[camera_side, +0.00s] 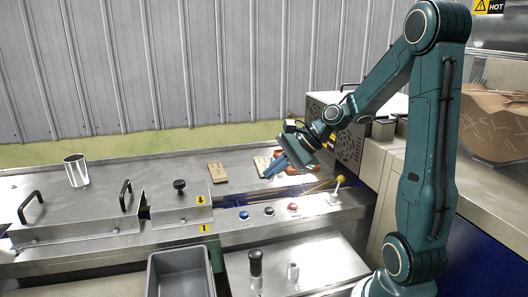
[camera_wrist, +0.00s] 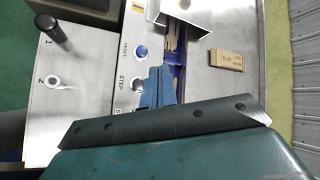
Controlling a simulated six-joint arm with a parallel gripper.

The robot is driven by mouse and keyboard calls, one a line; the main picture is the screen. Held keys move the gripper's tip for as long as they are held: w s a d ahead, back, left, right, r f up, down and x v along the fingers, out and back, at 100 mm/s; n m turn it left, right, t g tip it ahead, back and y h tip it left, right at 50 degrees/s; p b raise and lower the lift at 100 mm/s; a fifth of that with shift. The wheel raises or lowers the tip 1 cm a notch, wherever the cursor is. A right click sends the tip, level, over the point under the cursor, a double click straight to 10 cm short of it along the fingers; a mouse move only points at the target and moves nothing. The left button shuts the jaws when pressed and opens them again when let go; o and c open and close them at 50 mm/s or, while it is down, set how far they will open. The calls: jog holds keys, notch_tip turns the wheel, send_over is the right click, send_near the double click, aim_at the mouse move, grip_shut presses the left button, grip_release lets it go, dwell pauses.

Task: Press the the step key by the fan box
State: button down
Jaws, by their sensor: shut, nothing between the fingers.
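A row of push keys sits on the front panel: a blue key (camera_side: 243,215), a pale key with a dark ring (camera_side: 268,211) and a red key (camera_side: 293,207). In the wrist view, the blue key (camera_wrist: 141,52) is beside the label RESET, and the pale step key (camera_wrist: 137,85) is beside STEP. The red key is hidden there by my gripper. The grey fan box (camera_side: 350,145) with a round grille stands behind right of the keys. My gripper (camera_side: 275,172) is shut and empty, tilted above the bench behind the keys; its blue fingers (camera_wrist: 158,87) appear close to the step key.
A small lever with a yellow knob (camera_side: 339,181) stands right of the red key. A black peg (camera_side: 255,262) and a silver tube (camera_side: 293,271) stand on the lower front plate. A grey bin (camera_side: 181,252) is left. A brown block (camera_side: 217,172) lies on the bench.

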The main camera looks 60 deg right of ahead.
aim_at(273, 210)
jog(key=shift+f, duration=3.85)
jog(key=shift+f, duration=0.9)
jog(key=shift+r, duration=0.2)
dwell(0.4)
jog(key=shift+r, duration=0.7)
jog(key=shift+r, duration=0.1)
jog(key=shift+r, duration=2.4)
